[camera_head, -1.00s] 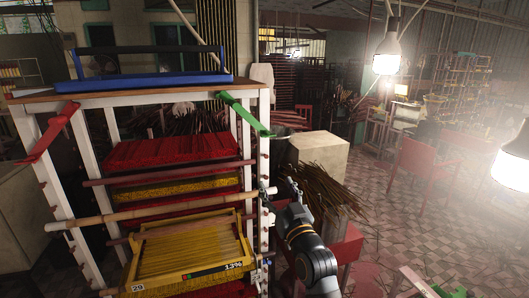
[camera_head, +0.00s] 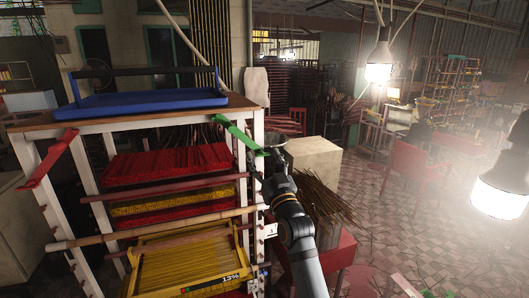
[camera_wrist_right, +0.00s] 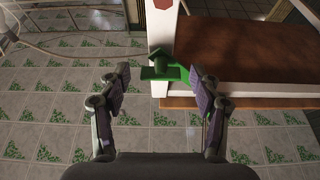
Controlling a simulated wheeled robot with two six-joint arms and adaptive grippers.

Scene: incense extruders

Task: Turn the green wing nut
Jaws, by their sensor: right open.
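The green wing nut (camera_head: 238,134) is a long bright green piece at the top of the rack's right white post, slanting down to the right. In the right wrist view the green wing nut (camera_wrist_right: 163,72) shows a round hub and flat wings against the white post. My right gripper (camera_head: 272,156) is raised beside the post near the nut's lower end. In the wrist view its fingers (camera_wrist_right: 158,76) are apart, with the nut's hub between them in the picture; I see no clear contact. My left gripper is not in view.
A matching red piece (camera_head: 47,160) is on the left post. A blue tray (camera_head: 150,103) lies on the rack's wooden top (camera_head: 40,122). Red and yellow incense trays fill the shelves. A pale box (camera_head: 315,160) and incense bundles stand right of my arm. Tiled floor is open further right.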

